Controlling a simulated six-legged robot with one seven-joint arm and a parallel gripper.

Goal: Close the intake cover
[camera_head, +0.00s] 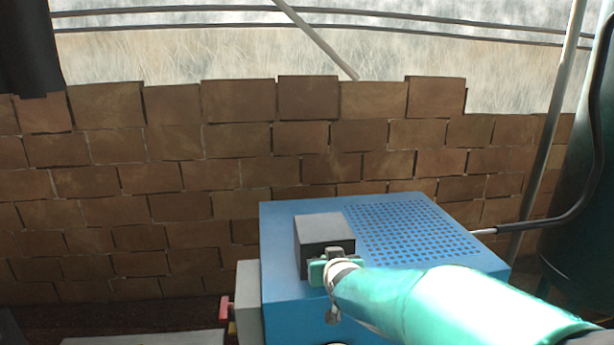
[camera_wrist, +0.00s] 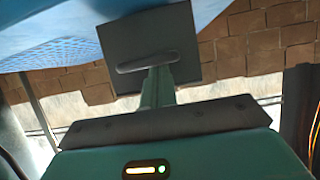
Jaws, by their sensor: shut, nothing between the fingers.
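A blue machine (camera_head: 283,262) with a perforated top stands in front of a brick wall. A dark grey block-like part (camera_head: 322,230), which looks like the intake cover, sits on the left of its top. In the wrist view it shows as a dark square face (camera_wrist: 188,40). Whether it is hinged, and how far it is open, I cannot tell. My gripper (camera_head: 337,268) is at its front lower side, very close to it. It also shows in the wrist view (camera_wrist: 148,63), shut and empty, in front of the dark face. Contact is unclear.
A grey box (camera_head: 247,300) with a red handle (camera_head: 225,308) is on the machine's left side. A dark green tank (camera_head: 580,210) and a black hose (camera_head: 590,190) stand at the right. The brick wall (camera_head: 130,190) closes off the back. The perforated top (camera_head: 410,228) is clear.

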